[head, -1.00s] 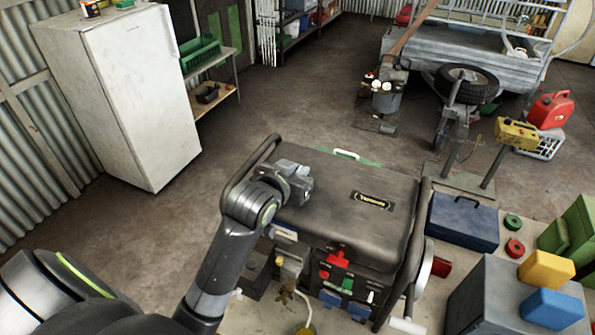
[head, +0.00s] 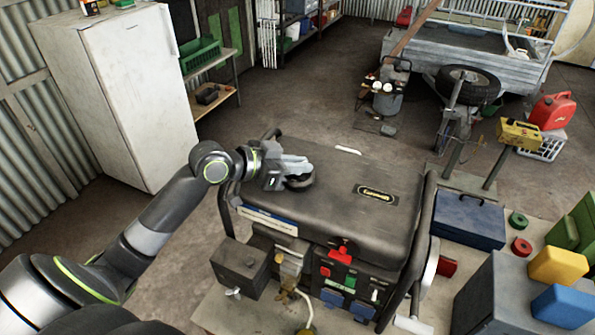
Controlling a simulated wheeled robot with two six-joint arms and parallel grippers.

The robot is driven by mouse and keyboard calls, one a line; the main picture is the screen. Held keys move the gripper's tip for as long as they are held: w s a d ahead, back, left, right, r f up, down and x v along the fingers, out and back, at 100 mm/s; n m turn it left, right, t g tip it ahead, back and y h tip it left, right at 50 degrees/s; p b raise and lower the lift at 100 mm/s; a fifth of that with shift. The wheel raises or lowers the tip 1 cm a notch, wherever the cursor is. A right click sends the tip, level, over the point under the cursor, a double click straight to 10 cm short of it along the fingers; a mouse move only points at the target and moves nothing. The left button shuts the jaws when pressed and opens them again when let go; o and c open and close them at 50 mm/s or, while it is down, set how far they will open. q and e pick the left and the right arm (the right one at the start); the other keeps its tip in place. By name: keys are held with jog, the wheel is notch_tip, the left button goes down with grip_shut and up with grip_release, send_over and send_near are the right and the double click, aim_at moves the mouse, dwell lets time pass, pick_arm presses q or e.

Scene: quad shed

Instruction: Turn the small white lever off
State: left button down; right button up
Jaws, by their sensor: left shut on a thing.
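A black generator (head: 330,200) stands on a bench in front of me. On its front panel a small white lever (head: 374,295) stands upright at the right, near a red lever (head: 343,251) and blue sockets (head: 331,297). Another small white handle (head: 233,293) sits on a dark box at the generator's left. My left gripper (head: 300,172) is over the generator's top left, shut on a dark round cap-like thing (head: 301,182). It is apart from both white pieces. Whether the cap is still seated on the generator cannot be told. My right gripper is not in view.
A blue toolbox (head: 468,219), red and green rings and a grey box with yellow and blue blocks (head: 557,266) stand at the right. A white fridge (head: 130,95) stands at the back left. The generator's frame bars and crank stick out at its right.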

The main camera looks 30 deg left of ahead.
pick_arm(q)
jog(key=shift+m+g+h+b, duration=0.5)
jog(key=shift+m+h+b, duration=0.2)
jog(key=shift+b, duration=0.1)
jog(key=c, duration=1.6)
grip_release()
jog(key=shift+w+d, duration=0.1)
